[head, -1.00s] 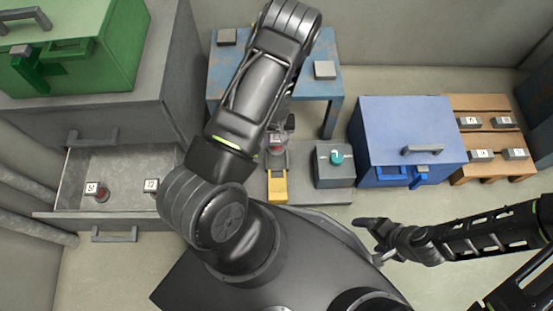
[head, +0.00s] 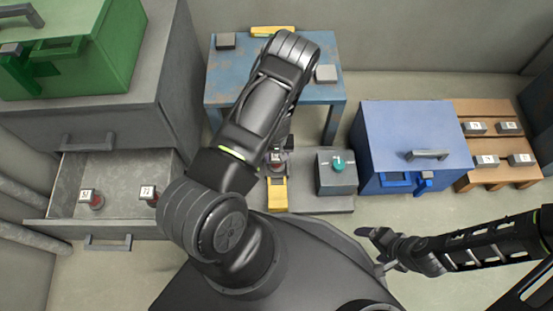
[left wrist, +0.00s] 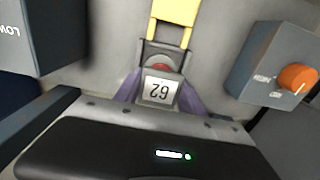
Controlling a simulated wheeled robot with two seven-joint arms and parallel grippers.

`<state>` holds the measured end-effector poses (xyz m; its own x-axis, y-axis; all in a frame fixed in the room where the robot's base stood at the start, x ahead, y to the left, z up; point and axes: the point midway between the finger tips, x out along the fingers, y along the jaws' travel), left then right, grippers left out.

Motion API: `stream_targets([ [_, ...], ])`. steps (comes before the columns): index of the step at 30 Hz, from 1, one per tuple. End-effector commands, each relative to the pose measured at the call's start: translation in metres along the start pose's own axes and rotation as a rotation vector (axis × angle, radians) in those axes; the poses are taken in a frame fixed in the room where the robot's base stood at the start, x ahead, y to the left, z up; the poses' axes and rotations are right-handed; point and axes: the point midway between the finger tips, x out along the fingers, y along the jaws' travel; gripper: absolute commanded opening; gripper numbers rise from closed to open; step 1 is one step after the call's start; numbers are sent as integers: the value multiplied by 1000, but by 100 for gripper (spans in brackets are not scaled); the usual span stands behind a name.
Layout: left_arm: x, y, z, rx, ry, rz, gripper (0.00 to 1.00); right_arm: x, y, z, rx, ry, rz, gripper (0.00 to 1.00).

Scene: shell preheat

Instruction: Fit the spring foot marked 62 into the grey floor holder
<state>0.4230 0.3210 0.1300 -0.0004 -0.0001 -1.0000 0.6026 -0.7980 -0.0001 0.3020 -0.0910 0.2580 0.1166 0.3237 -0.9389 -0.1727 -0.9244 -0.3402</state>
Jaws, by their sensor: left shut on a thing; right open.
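The spring foot marked 62 (left wrist: 159,90) has a grey block with a white label, upside down in the left wrist view, and a red part behind it. My left gripper (left wrist: 160,98) is shut on it, one finger at each side. In the head view the foot (head: 276,158) shows beside my left arm. The grey floor holder (left wrist: 165,52), with a yellow forked part (head: 277,193), is right at the foot. I cannot tell whether the foot is seated in it. My right gripper (head: 372,245) is open and empty at the lower right.
A grey box with a teal knob (head: 338,163) stands right of the holder. An orange-knobbed box (left wrist: 297,78) shows in the wrist view. Two other feet lie in the open drawer (head: 118,215). A blue table (head: 225,85), blue box (head: 410,130) and wooden rack (head: 480,180) stand around.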

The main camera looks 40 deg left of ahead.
Motion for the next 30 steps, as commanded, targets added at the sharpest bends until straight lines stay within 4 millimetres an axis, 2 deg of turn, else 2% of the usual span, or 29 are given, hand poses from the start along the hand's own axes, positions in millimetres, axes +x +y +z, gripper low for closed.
stream_targets([
  [2,9,0,0,-1,0,0,0,4,1,0,0,2,0,84],
  [10,8,0,0,0,1,0,0,4,1,0,0,2,0,84],
  [16,14,0,0,-1,0,1,0,10,3,-1,0,4,0,84],
  [17,14,0,0,0,0,0,48,10,3,-1,0,5,0,84],
  [24,13,0,0,0,0,0,68,9,2,-1,0,5,0,84],
  [30,13,0,0,0,0,0,69,9,2,-1,0,4,0,84],
])
